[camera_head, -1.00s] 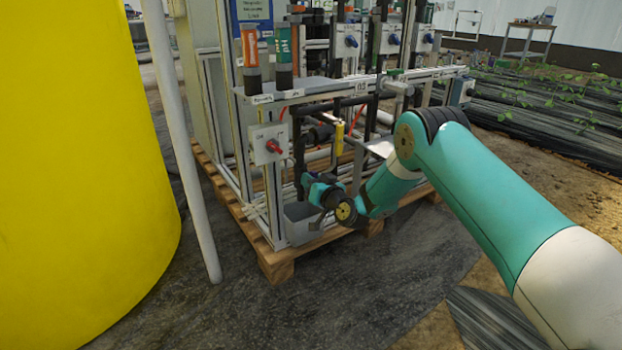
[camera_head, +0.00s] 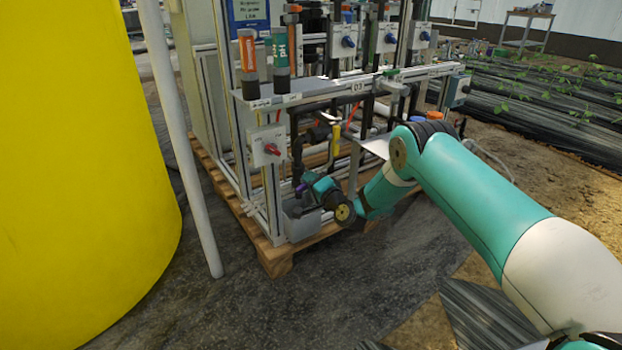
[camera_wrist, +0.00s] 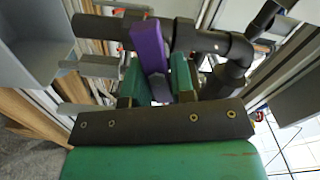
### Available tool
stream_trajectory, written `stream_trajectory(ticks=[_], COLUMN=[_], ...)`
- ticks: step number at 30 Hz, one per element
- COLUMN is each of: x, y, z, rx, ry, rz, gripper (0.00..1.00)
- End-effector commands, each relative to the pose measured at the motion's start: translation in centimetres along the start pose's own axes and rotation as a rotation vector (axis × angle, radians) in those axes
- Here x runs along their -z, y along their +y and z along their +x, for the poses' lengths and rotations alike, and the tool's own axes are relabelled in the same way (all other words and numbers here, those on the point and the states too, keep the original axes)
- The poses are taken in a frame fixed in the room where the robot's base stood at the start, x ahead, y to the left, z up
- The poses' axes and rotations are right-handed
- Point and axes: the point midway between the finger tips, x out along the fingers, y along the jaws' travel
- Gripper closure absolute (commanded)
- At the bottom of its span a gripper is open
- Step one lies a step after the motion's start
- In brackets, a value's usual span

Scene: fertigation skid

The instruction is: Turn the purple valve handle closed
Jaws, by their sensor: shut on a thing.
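The purple valve handle (camera_wrist: 150,48) shows in the wrist view, on a dark grey pipe run (camera_wrist: 200,40). My gripper (camera_wrist: 158,82) has its two green fingers on either side of the handle and is shut on it. In the head view a small purple bit of the handle (camera_head: 301,190) shows just left of my gripper (camera_head: 308,186), low on the skid's front. The fingertips are small there, and the wrist hides part of the valve.
A grey bin (camera_head: 300,222) stands just below the gripper on the wooden pallet (camera_head: 275,262). A grey switch box with a red knob (camera_head: 268,146) is above left. A white post (camera_head: 190,160) and a yellow tank (camera_head: 80,170) stand left.

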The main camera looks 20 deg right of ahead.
Motion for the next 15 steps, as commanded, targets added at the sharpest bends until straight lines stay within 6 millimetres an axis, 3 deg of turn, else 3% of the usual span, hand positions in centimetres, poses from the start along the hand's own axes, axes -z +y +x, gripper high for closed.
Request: stream_trajectory(ticks=[15], x=[-0.12], y=[0.43], z=[-0.06], rx=[-0.003], ry=[-0.001], rz=[0.308], gripper=[1.0])
